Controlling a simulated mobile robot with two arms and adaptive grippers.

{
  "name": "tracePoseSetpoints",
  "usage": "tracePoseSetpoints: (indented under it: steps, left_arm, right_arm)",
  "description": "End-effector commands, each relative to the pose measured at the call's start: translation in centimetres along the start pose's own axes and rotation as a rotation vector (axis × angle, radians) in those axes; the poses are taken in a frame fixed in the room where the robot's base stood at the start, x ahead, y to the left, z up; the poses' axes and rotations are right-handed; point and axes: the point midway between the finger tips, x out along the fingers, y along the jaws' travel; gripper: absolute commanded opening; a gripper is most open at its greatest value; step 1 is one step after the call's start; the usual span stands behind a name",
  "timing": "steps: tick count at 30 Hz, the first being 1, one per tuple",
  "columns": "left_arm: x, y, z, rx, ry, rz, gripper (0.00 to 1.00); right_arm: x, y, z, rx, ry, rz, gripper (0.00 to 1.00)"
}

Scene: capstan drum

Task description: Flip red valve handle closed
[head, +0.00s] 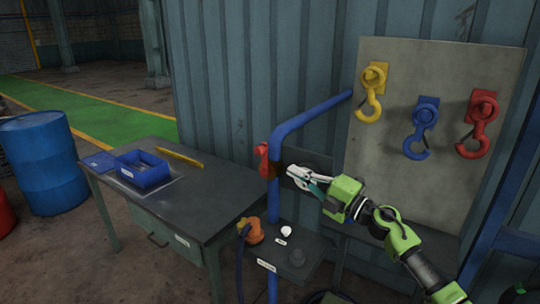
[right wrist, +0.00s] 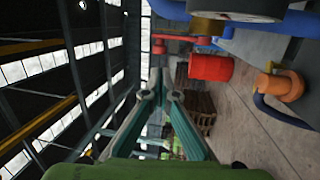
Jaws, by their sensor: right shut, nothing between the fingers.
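The red valve handle (head: 263,160) is at the upright blue pipe (head: 274,200), on the pipe's left side in the head view. It looks upright along the pipe, but it is small and dark, and I cannot tell its exact angle. My right gripper (head: 290,171) is shut and empty, just right of the pipe at about the handle's height. Whether its tips touch the pipe is unclear. The shut fingers also show in the right wrist view (right wrist: 158,76), where I cannot make out the handle for sure.
An orange fitting (head: 254,231) with a blue hose stands on a small dark shelf (head: 290,262) below. A workbench (head: 215,193) with a blue bin (head: 145,173) is at the left. A board (head: 400,75) with yellow, blue and red hooks stands at the right.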

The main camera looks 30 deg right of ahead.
Motion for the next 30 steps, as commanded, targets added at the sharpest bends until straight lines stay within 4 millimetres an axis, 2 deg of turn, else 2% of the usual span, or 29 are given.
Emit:
tracePoseSetpoints:
  steps: [1, 16, 22, 30]
  left_arm:
    - [-0.6, -0.1, -0.2, 0.000, 0.003, 0.000, 0.40]
    - [-3.3, -0.1, -0.3, 0.001, 0.001, 0.000, 0.40]
    - [-3.7, -0.1, -0.3, 0.002, -0.001, 0.000, 0.40]
    - [-3.7, -0.1, -0.2, 0.002, -0.002, 0.000, 0.40]
  right_arm:
    - [0.9, 0.5, 0.0, 0.001, 0.001, 0.003, 0.00]
    - [8.1, 0.4, -0.1, 0.002, 0.001, 0.003, 0.00]
    - [9.5, 0.1, -0.1, 0.001, 0.001, 0.001, 0.00]
    - [9.7, 0.0, -0.1, 0.000, 0.001, -0.001, 0.00]
